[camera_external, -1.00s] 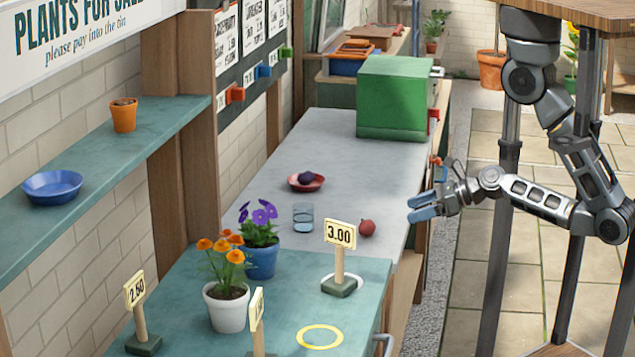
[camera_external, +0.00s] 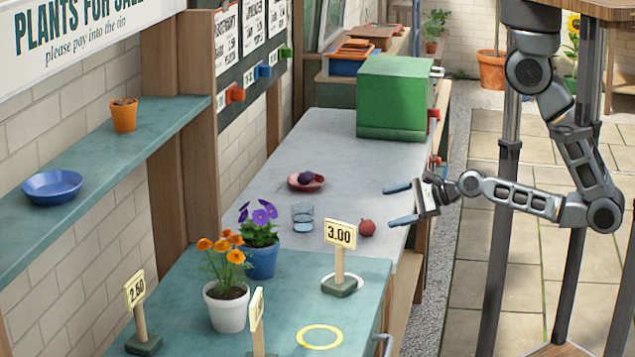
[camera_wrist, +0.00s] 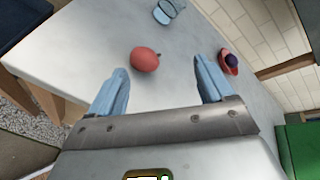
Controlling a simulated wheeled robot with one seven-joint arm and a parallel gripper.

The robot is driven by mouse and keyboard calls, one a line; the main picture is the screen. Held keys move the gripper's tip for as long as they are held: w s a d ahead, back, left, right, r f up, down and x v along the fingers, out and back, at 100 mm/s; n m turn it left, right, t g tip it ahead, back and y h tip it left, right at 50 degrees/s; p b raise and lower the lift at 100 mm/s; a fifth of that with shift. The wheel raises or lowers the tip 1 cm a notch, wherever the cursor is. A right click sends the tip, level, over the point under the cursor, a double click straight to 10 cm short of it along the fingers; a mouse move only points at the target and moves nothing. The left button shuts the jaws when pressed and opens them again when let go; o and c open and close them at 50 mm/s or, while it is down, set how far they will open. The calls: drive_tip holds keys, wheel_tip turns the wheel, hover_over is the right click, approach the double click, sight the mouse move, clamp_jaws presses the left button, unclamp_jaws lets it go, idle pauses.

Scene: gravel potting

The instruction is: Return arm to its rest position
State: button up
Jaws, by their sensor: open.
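My gripper (camera_external: 401,204) is open and empty at the right edge of the grey worktop, its two blue fingers spread wide and pointing left. In the wrist view its fingers (camera_wrist: 160,85) frame a bare patch of worktop, with nothing between them. A round red fruit-like object (camera_external: 367,228) lies on the worktop just left of the lower finger; it also shows beyond the fingertips in the wrist view (camera_wrist: 145,60). My arm reaches in from the right, bent at the elbow.
A clear glass (camera_external: 302,217) and a red dish (camera_external: 306,183) with a dark round item stand on the grey worktop (camera_external: 270,160). A green box (camera_external: 392,97) is behind. Potted flowers (camera_external: 227,306) and a 3.00 sign (camera_external: 340,258) stand in front. The paved floor at right is open.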

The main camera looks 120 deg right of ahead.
drive_tip(key=n, duration=0.2)
drive_tip(key=shift+w+d+f+n+h+b, duration=0.1)
drive_tip(key=shift+w+d+n+h+b, duration=0.1)
drive_tip(key=shift+d+n+h+b, duration=0.15)
drive_tip(key=shift+w+n+t+b, duration=0.15)
drive_tip(key=shift+n+t+b, duration=0.25)
drive_tip(key=shift+n, duration=0.85)
drive_tip(key=a+n, duration=0.1)
drive_tip(key=n, duration=0.1)
drive_tip(key=n+t, duration=0.1)
drive_tip(key=n, duration=0.1)
drive_tip(key=w+a+n, duration=0.1)
drive_tip(key=n, duration=0.1)
drive_tip(key=shift+w+a+r+b, duration=0.1)
drive_tip(key=shift+a+r+b, duration=0.25)
drive_tip(key=shift+b, duration=0.05)
drive_tip(key=s+a+r+n+t+y, duration=0.1)
drive_tip(key=s+a+n+y, duration=0.1)
drive_tip(key=a+n, duration=0.5)
drive_tip(key=s+a+n+t+y, duration=0.1)
drive_tip(key=a+n+y, duration=0.3)
drive_tip(key=a+n, duration=0.4)
drive_tip(key=s+a+r+n+t+y, duration=0.1)
drive_tip(key=s+a+n+y, duration=0.3)
drive_tip(key=a+n, duration=0.4)
drive_tip(key=shift+a+r+p, duration=0.3)
drive_tip(key=shift+a+p, duration=0.05)
drive_tip(key=shift+a, duration=0.1)
